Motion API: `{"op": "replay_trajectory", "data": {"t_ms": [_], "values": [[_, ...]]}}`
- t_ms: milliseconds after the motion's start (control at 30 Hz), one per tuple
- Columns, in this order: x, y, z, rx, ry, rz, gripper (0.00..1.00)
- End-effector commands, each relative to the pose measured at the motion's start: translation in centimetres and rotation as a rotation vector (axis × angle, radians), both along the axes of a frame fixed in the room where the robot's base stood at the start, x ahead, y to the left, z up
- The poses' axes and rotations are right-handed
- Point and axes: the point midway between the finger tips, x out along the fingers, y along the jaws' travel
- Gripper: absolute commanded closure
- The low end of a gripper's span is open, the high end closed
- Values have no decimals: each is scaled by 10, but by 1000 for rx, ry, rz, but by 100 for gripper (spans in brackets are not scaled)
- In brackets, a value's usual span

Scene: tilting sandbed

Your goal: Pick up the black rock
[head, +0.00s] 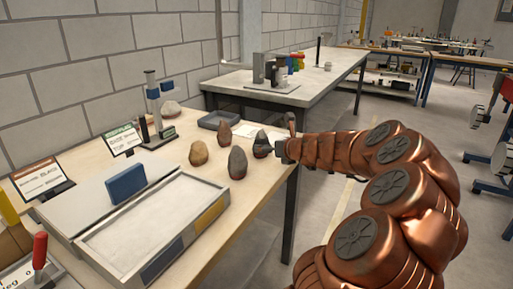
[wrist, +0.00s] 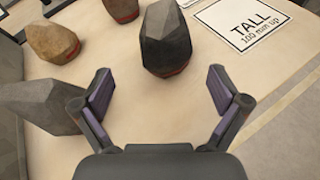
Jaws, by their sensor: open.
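The black rock (head: 262,147) stands upright near the right edge of the wooden table, the darkest of several rocks there. In the wrist view the same dark grey rock (wrist: 168,42), with a reddish band near its base, sits ahead of my gripper (wrist: 158,84). My gripper is open and empty, its two fingers spread to either side and short of the rock. In the head view my gripper (head: 283,150) is just right of the rock, and its fingers are hard to make out.
A grey-brown rock (head: 237,164) stands close by; in the wrist view it (wrist: 38,106) lies beside the left finger. A tan rock (head: 198,153) and a brown rock (head: 224,133) are farther off. A sand tray (head: 187,236) fills the front. A "TALL" card (wrist: 250,22) lies behind right.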

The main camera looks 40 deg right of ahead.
Motion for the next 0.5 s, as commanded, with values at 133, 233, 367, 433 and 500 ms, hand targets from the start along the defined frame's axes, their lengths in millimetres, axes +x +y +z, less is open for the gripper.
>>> {"op": "replay_trajectory", "data": {"t_ms": [133,233,367,433,500], "values": [[11,-3,-8,1,2,0,2],[16,-6,-9,-1,2,-3,2],[21,-8,-12,-3,1,-2,2],[26,-10,-15,-4,0,-2,2],[33,-13,-20,-5,1,-1,2]]}}
